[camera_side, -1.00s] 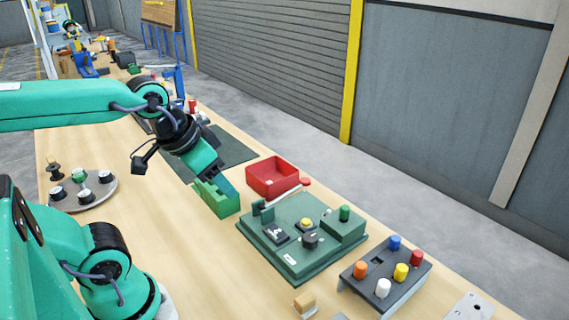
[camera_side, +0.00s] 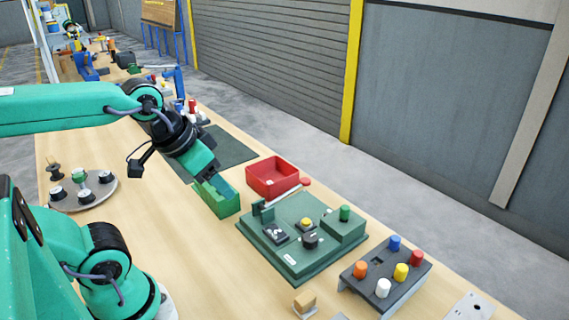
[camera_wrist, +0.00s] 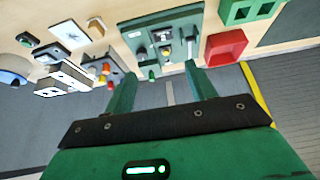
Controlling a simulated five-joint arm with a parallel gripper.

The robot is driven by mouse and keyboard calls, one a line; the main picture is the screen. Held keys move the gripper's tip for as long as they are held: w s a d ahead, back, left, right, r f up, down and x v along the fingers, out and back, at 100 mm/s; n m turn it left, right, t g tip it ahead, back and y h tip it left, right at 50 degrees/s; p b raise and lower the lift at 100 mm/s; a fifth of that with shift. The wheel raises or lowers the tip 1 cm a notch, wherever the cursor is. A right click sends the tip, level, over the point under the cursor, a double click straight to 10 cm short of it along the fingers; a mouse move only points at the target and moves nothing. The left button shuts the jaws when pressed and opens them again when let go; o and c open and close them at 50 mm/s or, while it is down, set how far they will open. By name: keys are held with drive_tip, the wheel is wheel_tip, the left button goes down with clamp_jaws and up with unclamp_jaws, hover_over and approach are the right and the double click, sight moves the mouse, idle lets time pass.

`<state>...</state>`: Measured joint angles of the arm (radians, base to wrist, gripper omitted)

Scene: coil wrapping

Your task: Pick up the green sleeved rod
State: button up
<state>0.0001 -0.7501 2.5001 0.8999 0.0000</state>
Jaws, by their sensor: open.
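A green capped rod (camera_side: 344,212) stands upright in the raised block at the right of the green fixture board (camera_side: 285,262). Its lower part is hidden in the block. In the wrist view a small green cylinder (camera_wrist: 151,75) at the board's near edge looks like the same rod. My gripper (camera_side: 222,187) is in the air to the left of the board, beside or over the green slotted block; the overlap hides which. In the wrist view my gripper (camera_wrist: 160,84) has its two green fingers spread with nothing between them.
A red bin (camera_side: 273,178) stands behind the board, with a lever's red knob (camera_side: 305,181) beside it. A green slotted block (camera_side: 221,206) is close to my gripper. A dark rack (camera_side: 412,276) with several coloured caps is at the right.

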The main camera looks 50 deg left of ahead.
drive_tip(key=shift+c, duration=0.9)
